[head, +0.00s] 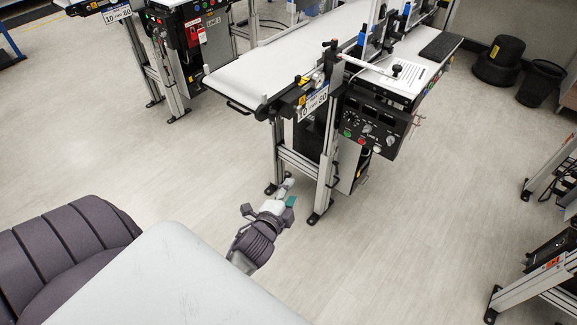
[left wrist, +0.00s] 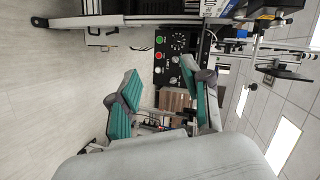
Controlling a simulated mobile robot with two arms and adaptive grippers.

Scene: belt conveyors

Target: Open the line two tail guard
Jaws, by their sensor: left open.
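The nearest belt conveyor (head: 270,68) stands ahead of me, with a white belt and a black control box (head: 376,126). The box lettering is too small to read surely as line two. A thin black handle-like bar (head: 237,106) sticks out below the tail end; I cannot tell surely whether it belongs to the tail guard. My left gripper (head: 288,195) is open and empty, low beside the conveyor's front legs, apart from the bar. In the left wrist view its green-padded fingers (left wrist: 165,95) are spread. My right gripper is not visible.
Another conveyor with a control panel (head: 192,33) stands at the upper left. Black bins (head: 541,82) stand at the back right, and metal frames (head: 540,282) at the right edge. The floor (head: 160,150) left of the nearest conveyor is clear.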

